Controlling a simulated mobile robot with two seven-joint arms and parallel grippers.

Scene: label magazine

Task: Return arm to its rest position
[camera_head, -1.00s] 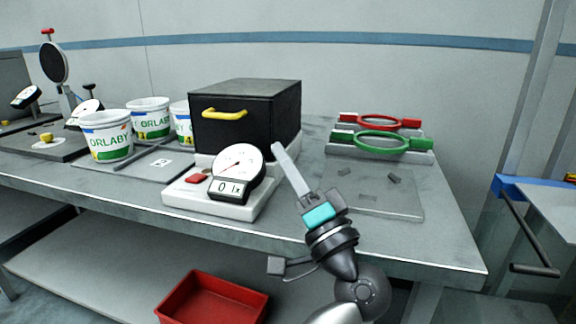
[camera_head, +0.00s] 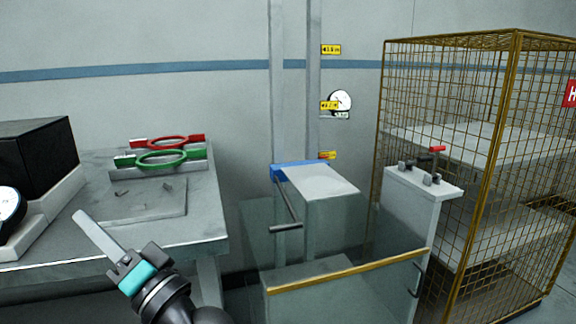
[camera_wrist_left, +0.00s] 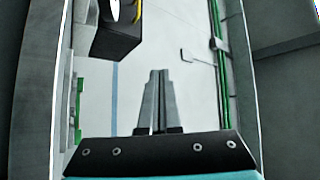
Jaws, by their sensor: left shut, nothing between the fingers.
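My left gripper (camera_head: 98,236) is in the lower left of the head view, in front of the grey bench's (camera_head: 205,215) right part. Its long flat fingers are together, with nothing between them, and point up and to the left. The left wrist view also shows the fingers (camera_wrist_left: 157,98) closed side by side, with the teal band below. My right arm and gripper are in no view.
The black box (camera_head: 38,160) stands at the bench's left, near red (camera_head: 165,142) and green (camera_head: 160,160) ring holders. To the right are a blue-edged stand (camera_head: 325,182), a panel with a yellow top rail (camera_head: 350,270) and a yellow mesh cage (camera_head: 490,150).

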